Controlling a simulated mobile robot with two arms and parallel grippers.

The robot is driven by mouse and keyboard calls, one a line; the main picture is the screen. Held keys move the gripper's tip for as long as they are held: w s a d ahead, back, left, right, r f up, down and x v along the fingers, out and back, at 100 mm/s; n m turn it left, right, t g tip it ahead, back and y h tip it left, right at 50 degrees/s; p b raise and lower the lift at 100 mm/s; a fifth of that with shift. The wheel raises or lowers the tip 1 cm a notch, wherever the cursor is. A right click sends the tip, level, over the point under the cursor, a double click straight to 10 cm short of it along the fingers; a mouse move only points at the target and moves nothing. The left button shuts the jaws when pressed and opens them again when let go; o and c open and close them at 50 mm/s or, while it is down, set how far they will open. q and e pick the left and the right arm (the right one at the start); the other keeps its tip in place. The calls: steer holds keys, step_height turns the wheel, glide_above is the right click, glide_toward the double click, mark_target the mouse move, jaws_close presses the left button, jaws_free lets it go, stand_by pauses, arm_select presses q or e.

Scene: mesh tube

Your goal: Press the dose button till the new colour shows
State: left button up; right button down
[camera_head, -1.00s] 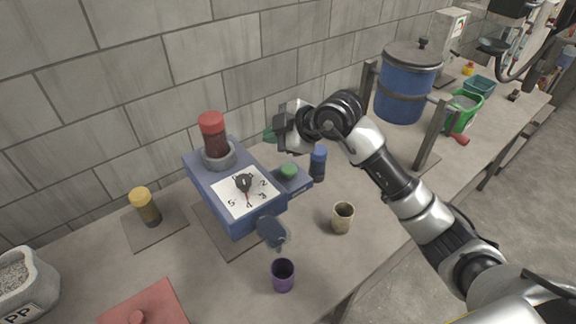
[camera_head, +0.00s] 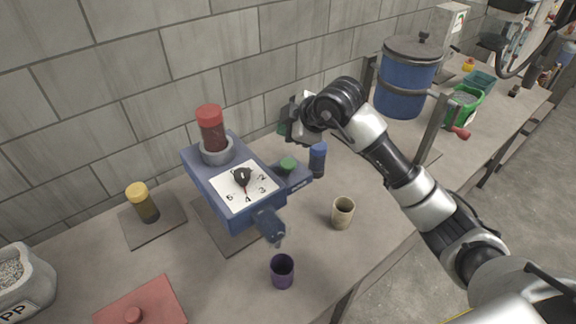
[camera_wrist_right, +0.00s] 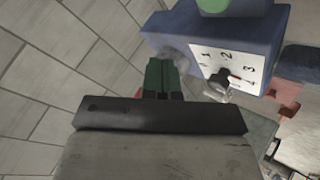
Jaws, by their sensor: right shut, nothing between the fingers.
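The blue dispenser (camera_head: 211,179) stands tilted in the picture against the wall, with a red-capped canister (camera_head: 211,130) in its top collar and a white number dial (camera_head: 243,186) on its face. The green dose button (camera_head: 288,164) sits on a blue block at its right; it also shows at the top edge of the right wrist view (camera_wrist_right: 235,6). My right gripper (camera_head: 288,121) is shut and empty, above and behind the button and apart from it. Its green fingertips show in the wrist view (camera_wrist_right: 164,76). A purple cup (camera_head: 282,272) stands below the spout (camera_head: 269,224). My left gripper is out of view.
A blue-capped canister (camera_head: 317,160) stands right beside the button block, and a beige cup (camera_head: 342,213) in front. A yellow-capped canister (camera_head: 143,203) stands on a pad at left. A blue drum (camera_head: 405,85) in a frame stands at right. The wall is close behind.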

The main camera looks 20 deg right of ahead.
steer(key=b, duration=0.3)
glide_above(282, 161)
steer(key=s, duration=0.1)
steer(key=f, duration=0.3)
steer(key=d+f, duration=0.1)
steer(key=f, duration=0.1)
steer(key=shift+s+f, duration=0.2)
steer(key=shift+f, duration=0.05)
steer(key=shift+f+b, duration=0.5)
steer(key=shift+f, duration=0.15)
stand_by(0.7)
steer(key=shift+f, duration=0.25)
steer(key=shift+f+b, duration=0.8)
steer(key=shift+f, duration=0.05)
stand_by(0.8)
stand_by(0.3)
steer(key=shift+r+p, duration=1)
steer(key=shift+r, duration=0.25)
steer(key=shift+r, duration=0.1)
